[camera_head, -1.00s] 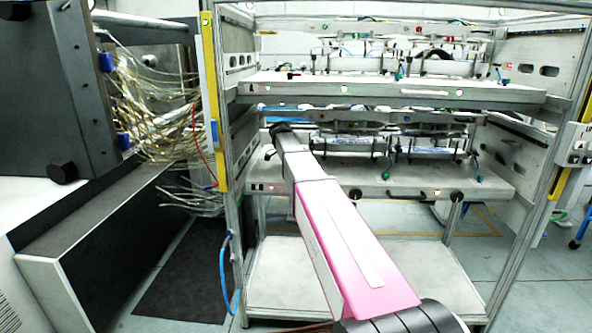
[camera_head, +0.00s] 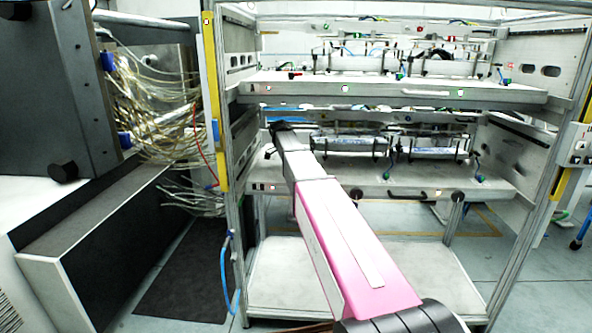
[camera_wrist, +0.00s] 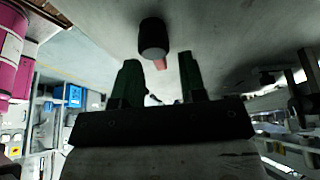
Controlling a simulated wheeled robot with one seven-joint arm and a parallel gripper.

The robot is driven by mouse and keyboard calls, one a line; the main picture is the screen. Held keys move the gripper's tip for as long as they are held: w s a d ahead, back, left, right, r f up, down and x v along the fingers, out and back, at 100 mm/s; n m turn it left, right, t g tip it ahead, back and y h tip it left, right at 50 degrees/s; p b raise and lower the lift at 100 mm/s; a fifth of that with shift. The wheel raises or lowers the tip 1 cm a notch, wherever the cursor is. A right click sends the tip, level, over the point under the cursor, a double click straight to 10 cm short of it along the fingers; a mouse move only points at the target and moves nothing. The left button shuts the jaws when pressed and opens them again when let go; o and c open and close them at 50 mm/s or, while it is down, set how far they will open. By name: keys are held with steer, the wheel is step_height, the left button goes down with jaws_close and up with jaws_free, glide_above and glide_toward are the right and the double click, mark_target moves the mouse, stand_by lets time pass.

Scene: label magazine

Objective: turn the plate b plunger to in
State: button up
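A dark cylindrical knob (camera_wrist: 152,38) shows in the wrist view in front of a pale grey surface, with a small reddish piece (camera_wrist: 160,63) beside it. I cannot tell for sure that it is the plate b plunger. My gripper (camera_wrist: 160,60) has its two dark green fingers apart with nothing held between them. The knob appears beyond the fingertips, in line with the gap. In the head view my gripper (camera_head: 279,127) is at the left end of the space between the two plates; its fingers cannot be made out there.
The rack has an upper plate (camera_head: 400,91) close above my arm and a lower plate (camera_head: 400,187) below it, both carrying fixtures. Metal posts with a yellow strip (camera_head: 211,100) stand at the left. A cable bundle (camera_head: 160,120) hangs further left. The bottom shelf (camera_head: 400,260) is bare.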

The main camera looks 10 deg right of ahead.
steer(key=v, duration=0.7)
steer(key=shift+a, duration=0.1)
